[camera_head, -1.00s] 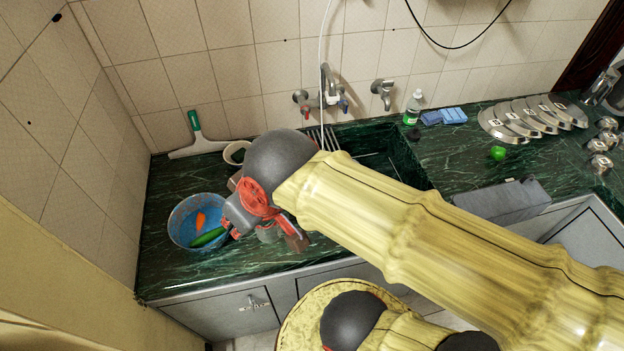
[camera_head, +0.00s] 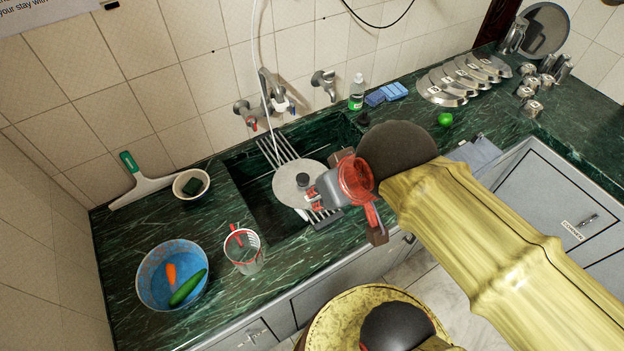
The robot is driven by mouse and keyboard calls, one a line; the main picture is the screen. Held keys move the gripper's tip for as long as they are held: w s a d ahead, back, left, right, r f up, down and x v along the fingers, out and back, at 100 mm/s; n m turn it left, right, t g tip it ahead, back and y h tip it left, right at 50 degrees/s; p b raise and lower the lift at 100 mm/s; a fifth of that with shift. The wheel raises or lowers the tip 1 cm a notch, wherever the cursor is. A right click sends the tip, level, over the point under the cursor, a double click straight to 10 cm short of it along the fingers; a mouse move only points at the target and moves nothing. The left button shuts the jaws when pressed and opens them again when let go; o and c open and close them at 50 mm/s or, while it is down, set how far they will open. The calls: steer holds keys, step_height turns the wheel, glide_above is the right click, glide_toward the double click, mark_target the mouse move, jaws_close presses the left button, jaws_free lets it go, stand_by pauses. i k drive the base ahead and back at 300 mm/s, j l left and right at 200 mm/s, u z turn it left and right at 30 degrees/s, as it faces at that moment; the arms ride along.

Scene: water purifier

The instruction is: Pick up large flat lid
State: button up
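A round, flat grey lid (camera_head: 288,190) with a dark knob lies over the wire rack at the sink. My gripper (camera_head: 318,198), with grey and red parts, is at the lid's right side and overlaps its edge in this view. The fingertips are small and partly hidden. I cannot tell whether they touch the lid or whether they are open or shut.
A blue bowl (camera_head: 152,294) with a carrot and a cucumber and a clear measuring cup (camera_head: 246,259) stand left of the sink (camera_head: 240,170). Several metal lids (camera_head: 440,95), a green ball (camera_head: 445,119), a bottle (camera_head: 356,92) and blue sponges (camera_head: 386,94) are on the right counter. The faucet (camera_head: 270,92) rises behind.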

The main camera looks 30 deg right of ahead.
mark_target(290, 182)
steer(key=z, duration=0.25)
steer(key=l+u, duration=0.45)
steer(key=l, duration=0.85)
steer(key=i+l, duration=0.05)
